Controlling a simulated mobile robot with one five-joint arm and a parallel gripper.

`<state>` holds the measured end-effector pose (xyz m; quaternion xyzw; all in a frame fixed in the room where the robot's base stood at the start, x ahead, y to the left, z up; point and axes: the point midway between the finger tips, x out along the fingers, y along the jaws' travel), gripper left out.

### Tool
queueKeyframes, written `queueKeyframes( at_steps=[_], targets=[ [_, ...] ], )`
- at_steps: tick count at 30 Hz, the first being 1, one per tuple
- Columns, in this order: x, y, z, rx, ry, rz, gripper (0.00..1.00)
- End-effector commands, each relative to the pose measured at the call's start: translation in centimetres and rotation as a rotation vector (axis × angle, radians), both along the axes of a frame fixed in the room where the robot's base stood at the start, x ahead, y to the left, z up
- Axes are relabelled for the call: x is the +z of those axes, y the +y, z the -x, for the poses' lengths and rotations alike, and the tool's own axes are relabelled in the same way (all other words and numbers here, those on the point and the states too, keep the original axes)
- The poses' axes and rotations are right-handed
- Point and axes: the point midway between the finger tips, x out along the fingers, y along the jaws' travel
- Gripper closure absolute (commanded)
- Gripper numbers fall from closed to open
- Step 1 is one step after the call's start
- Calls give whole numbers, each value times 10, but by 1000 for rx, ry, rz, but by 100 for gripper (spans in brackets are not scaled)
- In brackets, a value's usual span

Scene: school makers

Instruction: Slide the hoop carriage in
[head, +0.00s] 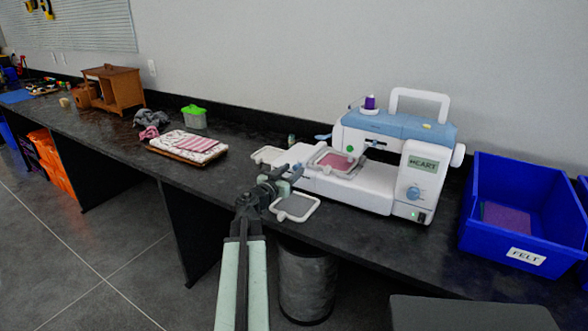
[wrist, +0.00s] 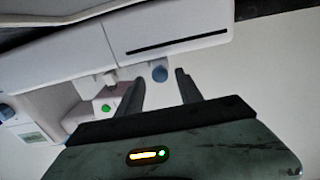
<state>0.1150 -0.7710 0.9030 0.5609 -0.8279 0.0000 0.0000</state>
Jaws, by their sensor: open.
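The white and blue embroidery machine (head: 385,160) stands on the dark counter. A hoop with pink fabric (head: 335,161) is under its needle head, at the left of the machine bed. The hoop carriage cannot be made out surely; a white block (head: 298,156) extends left of the bed. My gripper (head: 283,178) is open and empty, just in front of this block. In the wrist view, the machine appears inverted. A blue round knob (wrist: 160,74) shows between my open fingertips (wrist: 162,82), apparently untouched. A green button (wrist: 105,108) shows left of the fingers.
A grey-filled hoop (head: 296,207) is at the counter's front edge, close to my gripper. A pale frame (head: 268,154) lies behind it. Folded cloth (head: 187,146) and a green-lidded container (head: 194,117) stand left. A blue felt bin (head: 520,215) stands right. A grey cylindrical bin (head: 306,285) is below.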

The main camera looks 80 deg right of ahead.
Motion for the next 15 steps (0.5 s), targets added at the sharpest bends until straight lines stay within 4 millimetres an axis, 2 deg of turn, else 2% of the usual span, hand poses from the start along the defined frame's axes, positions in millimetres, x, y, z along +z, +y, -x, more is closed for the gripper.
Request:
queueKeyframes(
  at_steps=[1,4,12,13,15],
  targets=[
    [0,-13,3,-1,0,0,57],
    [0,-26,9,-1,0,0,57],
    [0,-30,10,3,0,0,57],
    [0,-30,10,3,0,0,60],
    [0,-30,10,3,0,0,79]
  ],
)
